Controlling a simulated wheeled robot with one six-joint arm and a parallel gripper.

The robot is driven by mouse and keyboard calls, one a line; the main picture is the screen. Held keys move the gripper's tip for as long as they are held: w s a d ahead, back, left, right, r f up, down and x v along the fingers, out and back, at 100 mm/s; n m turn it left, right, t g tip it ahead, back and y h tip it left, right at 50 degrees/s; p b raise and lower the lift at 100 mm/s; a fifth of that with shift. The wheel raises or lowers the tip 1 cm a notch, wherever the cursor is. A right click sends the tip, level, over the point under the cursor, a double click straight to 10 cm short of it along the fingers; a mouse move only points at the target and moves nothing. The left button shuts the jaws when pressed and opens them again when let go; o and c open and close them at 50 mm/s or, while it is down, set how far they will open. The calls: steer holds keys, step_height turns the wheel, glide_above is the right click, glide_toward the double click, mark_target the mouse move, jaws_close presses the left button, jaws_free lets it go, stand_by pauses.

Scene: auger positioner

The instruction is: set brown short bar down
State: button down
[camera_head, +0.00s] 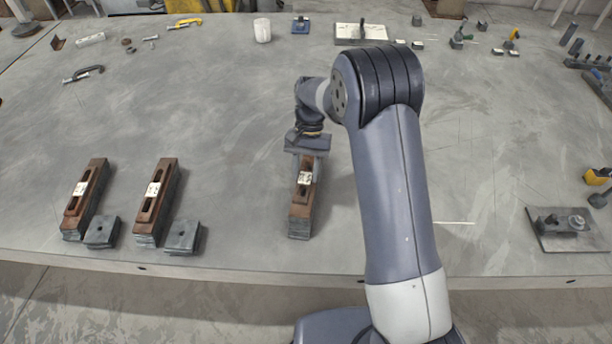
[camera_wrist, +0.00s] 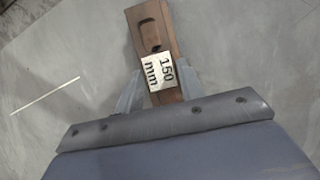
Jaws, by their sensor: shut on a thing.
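The brown short bar (camera_head: 300,197) has a slot and a white label, which reads 160 or 150 mm in the wrist view (camera_wrist: 152,32). My gripper (camera_head: 306,172) is shut on the bar, with one finger on each side near the label in the wrist view (camera_wrist: 160,88). Grey layered blocks (camera_head: 299,228) show under the bar's near end in the head view. I cannot tell whether the bar rests on them. The bar's far end is hidden by my gripper.
Two similar brown bars (camera_head: 72,207) (camera_head: 146,210) on grey layers lie at the left, each beside a small grey block (camera_head: 101,232) (camera_head: 183,237). A grey plate with a clamp (camera_head: 563,228) is at the far right. The table's near edge is close to the held bar.

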mark_target(306, 174)
steer(key=shift+f, duration=1.5)
steer(key=shift+f, duration=0.1)
steer(key=shift+f, duration=0.15)
steer(key=c, duration=0.9)
jaws_free()
steer(key=b+v, duration=0.1)
steer(key=v, duration=1.1)
steer(key=shift+r+b, duration=0.25)
steer(key=shift+b, duration=0.05)
steer(key=shift+f, duration=0.1)
